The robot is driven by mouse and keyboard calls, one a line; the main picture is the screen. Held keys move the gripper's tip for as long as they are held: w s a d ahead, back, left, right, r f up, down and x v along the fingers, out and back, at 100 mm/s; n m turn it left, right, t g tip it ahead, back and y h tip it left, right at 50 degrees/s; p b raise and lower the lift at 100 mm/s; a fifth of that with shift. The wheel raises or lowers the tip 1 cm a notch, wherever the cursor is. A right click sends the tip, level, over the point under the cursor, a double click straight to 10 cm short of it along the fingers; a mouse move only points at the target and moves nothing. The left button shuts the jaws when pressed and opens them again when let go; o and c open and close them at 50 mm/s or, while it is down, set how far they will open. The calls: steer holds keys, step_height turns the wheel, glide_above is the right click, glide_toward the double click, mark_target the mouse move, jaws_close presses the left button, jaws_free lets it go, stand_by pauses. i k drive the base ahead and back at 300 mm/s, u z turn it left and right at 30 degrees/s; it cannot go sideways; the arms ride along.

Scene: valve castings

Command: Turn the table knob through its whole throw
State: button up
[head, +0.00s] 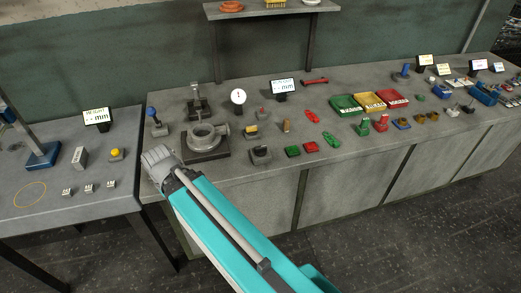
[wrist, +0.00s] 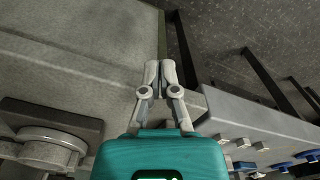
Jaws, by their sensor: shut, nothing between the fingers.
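My gripper (head: 158,160) is at the left front corner of the long grey bench (head: 250,185) in the head view. In the wrist view my gripper (wrist: 160,66) has its two fingers together with nothing between them. I cannot tell for sure which part is the table knob. A round grey valve casting (head: 203,136) on a dark plate is right of the gripper; the casting also shows in the wrist view (wrist: 45,148).
A side table (head: 80,180) at the left holds a yellow button (head: 116,153), small weights and a blue-based stand (head: 43,155). A gap separates it from the bench. Red and green parts and coloured bins (head: 390,98) stand further right.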

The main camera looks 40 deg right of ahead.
mark_target(260, 151)
steer(key=z, duration=0.25)
steer(key=k, duration=0.75)
steer(key=z, duration=0.75)
steer(key=i, duration=0.5)
steer(key=u, duration=0.05)
